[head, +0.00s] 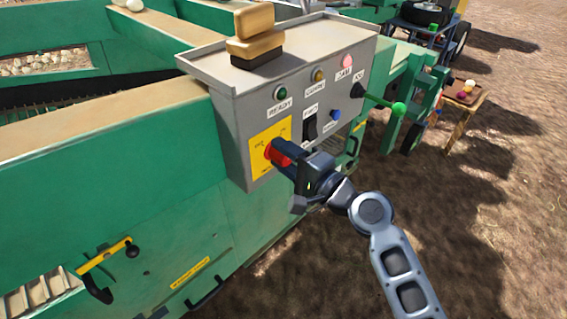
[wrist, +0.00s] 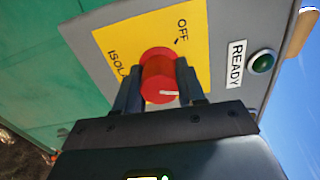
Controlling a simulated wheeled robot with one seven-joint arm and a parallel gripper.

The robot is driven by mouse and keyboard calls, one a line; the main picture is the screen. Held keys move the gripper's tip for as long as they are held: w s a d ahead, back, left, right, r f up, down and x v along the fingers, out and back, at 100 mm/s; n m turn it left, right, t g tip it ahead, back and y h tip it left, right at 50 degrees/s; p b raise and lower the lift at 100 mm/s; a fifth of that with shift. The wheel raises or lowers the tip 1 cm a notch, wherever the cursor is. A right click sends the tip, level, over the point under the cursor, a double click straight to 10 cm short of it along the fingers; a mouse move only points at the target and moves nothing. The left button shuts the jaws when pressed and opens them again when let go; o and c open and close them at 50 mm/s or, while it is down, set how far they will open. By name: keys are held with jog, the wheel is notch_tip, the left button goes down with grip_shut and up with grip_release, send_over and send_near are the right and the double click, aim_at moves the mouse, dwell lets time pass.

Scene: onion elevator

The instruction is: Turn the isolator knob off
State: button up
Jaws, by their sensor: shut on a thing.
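The red isolator knob (head: 272,153) sits on a yellow plate (head: 257,143) at the lower left of the grey control box's front. In the wrist view the red knob (wrist: 158,75) has a white pointer mark on its face. The yellow plate (wrist: 190,52) carries the words OFF and ISOLATOR, the latter partly hidden. My gripper (head: 278,152) reaches the knob from the right in the head view. In the wrist view the two dark fingers of my gripper (wrist: 160,80) are on either side of the knob, shut on it.
The grey box (head: 232,120) also bears a black switch (head: 310,127), a green READY lamp (head: 280,93), a blue button (head: 335,115) and a green-tipped lever (head: 398,108). A wooden-handled brush (head: 256,47) lies on top. Green machine panels (head: 130,150) extend left. Open soil (head: 480,230) lies right.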

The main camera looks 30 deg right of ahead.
jog(key=n+b, duration=0.2)
jog(key=n, duration=0.1)
jog(key=n+b, duration=0.1)
jog(key=b, duration=0.1)
jog(key=shift+d+f+n, duration=0.1)
jog(key=shift+f+n, duration=0.15)
jog(key=shift+n, duration=0.05)
jog(key=n+b, duration=0.3)
jog(key=shift+n, duration=0.3)
jog(key=n+b, duration=0.3)
jog(key=shift+r, duration=0.2)
jog(key=shift+r+n+b, duration=0.1)
jog(key=shift+n+b, duration=0.3)
jog(key=shift+n, duration=0.3)
jog(key=shift+r, duration=0.1)
jog(key=o, duration=1.1)
jog(key=shift+c, duration=0.2)
